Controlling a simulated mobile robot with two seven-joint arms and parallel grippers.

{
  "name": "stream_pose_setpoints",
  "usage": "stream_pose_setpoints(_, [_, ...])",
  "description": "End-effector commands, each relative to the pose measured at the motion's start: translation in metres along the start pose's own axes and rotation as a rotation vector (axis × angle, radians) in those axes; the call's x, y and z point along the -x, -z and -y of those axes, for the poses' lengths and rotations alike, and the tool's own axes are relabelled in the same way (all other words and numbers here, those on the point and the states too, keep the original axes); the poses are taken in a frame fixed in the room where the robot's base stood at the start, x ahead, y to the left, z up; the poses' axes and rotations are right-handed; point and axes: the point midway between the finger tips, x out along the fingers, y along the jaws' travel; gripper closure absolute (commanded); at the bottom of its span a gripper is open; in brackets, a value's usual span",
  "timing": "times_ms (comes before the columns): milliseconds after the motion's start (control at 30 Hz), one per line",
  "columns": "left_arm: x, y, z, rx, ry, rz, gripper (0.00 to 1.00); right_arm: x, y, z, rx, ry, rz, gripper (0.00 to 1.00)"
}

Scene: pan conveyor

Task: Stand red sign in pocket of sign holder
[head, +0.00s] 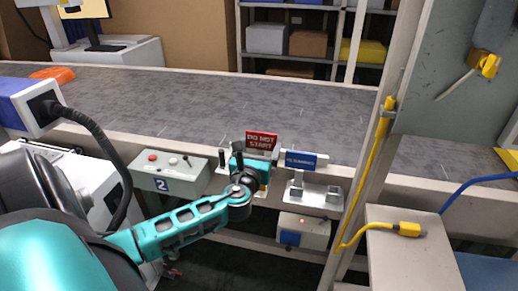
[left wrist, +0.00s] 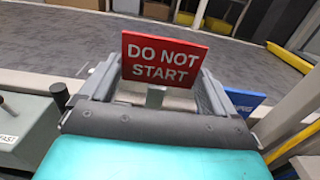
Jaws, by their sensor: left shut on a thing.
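The red sign (head: 261,141) reads DO NOT START and stands upright at the conveyor's near edge in the head view. It also shows large in the left wrist view (left wrist: 162,60), with a short grey stem below it. My left gripper (head: 256,163) is shut on the red sign, low down at its stem; the fingers hide part of the grip. A silver metal bracket (head: 314,197), which looks like the sign holder, is to the right of and below the gripper, apart from the red sign. A blue sign (head: 301,160) stands just above the bracket. My right gripper is not in view.
A grey control box (head: 168,176) with buttons and a lever is left of the gripper. A white box (head: 303,230) with a small light hangs below the bracket. A post with a yellow cable (head: 369,170) rises at the right. The conveyor belt (head: 210,100) behind is mostly clear.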

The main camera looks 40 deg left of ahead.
Motion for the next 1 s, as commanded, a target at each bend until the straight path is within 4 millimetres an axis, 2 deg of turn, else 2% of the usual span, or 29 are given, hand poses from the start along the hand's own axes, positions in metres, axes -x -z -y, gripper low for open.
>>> stream_pose_setpoints(1000, [-0.0001,-0.0005,-0.0001,0.0,0.0,0.001,0.43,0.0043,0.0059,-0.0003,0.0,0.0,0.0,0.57])
